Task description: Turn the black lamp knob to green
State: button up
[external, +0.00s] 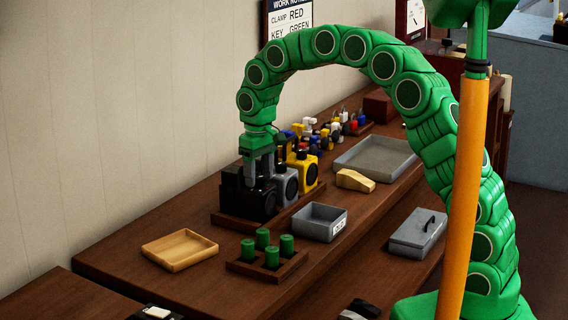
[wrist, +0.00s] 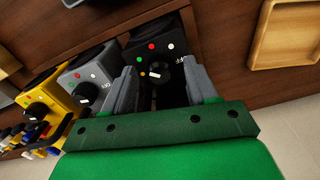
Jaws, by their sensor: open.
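The black lamp box (external: 240,200) stands at the near end of a row of similar boxes on a wooden tray. In the wrist view the black box (wrist: 136,48) has a dark round knob (wrist: 158,70) with red, white, green and yellow dots around it. A pale mark shows on the knob's lower part; which dot it points to is unclear. My gripper (external: 262,170) points down over the black box. In the wrist view my gripper (wrist: 158,72) is open, with one finger on each side of the knob. Whether the fingers touch it is not clear.
A grey box (external: 285,186) and a yellow box (external: 304,170) stand close behind the black one. A wooden tray (external: 180,249), a rack with green cylinders (external: 266,258) and a grey bin (external: 319,222) lie nearby. A sign (external: 290,18) hangs on the wall.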

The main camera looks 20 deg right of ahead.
aim_at(259, 176)
notch_tip(259, 176, up, 8)
jog(key=shift+f, duration=0.2)
jog(key=s+d+r+m, duration=0.1)
jog(key=s+d+m, duration=0.1)
jog(key=s+d, duration=0.3)
jog(key=s+d+r+m+t, duration=0.1)
jog(key=s+d, duration=0.4)
jog(key=d, duration=0.6)
jog(key=s+d+r+m+h, duration=0.1)
jog(key=s+d+m, duration=0.1)
jog(key=s+d, duration=0.3)
jog(key=shift+d+m+t, duration=0.3)
jog(key=shift+d+t, duration=0.1)
jog(key=shift+d, duration=1.1)
jog(key=shift+s, duration=0.1)
